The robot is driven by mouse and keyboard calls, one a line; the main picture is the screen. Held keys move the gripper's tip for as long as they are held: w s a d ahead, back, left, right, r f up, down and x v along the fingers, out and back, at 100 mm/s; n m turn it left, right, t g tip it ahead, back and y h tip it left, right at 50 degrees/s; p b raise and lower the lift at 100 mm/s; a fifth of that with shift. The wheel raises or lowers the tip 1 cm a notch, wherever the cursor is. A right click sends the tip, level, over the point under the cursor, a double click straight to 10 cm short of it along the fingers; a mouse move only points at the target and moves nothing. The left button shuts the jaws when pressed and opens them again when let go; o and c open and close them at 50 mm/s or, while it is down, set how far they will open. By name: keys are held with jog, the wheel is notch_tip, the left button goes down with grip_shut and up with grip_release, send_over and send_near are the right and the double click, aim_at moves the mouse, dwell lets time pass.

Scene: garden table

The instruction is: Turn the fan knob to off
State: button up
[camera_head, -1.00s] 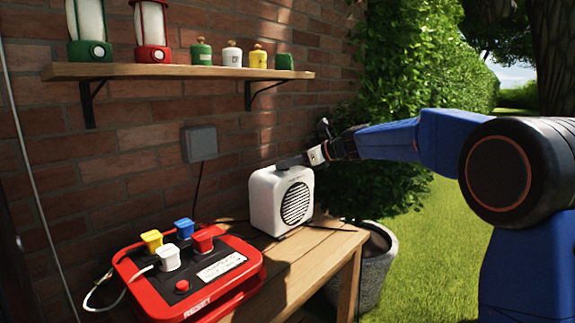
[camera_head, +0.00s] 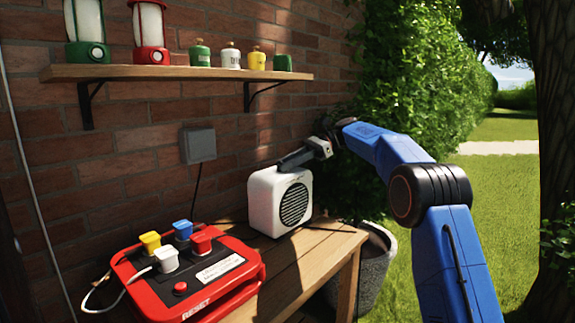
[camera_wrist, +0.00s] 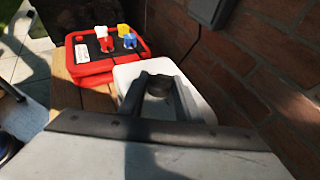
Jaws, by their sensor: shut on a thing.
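The white fan (camera_head: 265,212) with a round dark grille stands upright on the wooden table, and its top also shows in the wrist view (camera_wrist: 128,75). The dark round knob (camera_wrist: 158,86) sits on top of the fan, between my fingers in the wrist view. My gripper (camera_head: 282,165) comes down from the right onto the fan's top. In the wrist view my gripper (camera_wrist: 158,80) is shut on the knob. The knob's pointer and markings cannot be made out. In the head view my fingers hide the knob.
A red power box (camera_head: 235,285) with coloured plugs sits left of the fan on the table (camera_head: 300,270). A shelf (camera_head: 190,72) with lanterns and small canisters hangs above. A grey wall box (camera_head: 199,144) is behind the fan. A planter (camera_head: 375,265) stands right of the table.

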jog(key=shift+w+a+n+g+h, duration=0.15)
jog(key=shift+n+g+h, duration=0.45)
jog(key=shift+n+g, duration=0.45)
jog(key=shift+g, duration=0.25)
jog(key=o, duration=1.1)
jog(key=shift+c, duration=0.2)
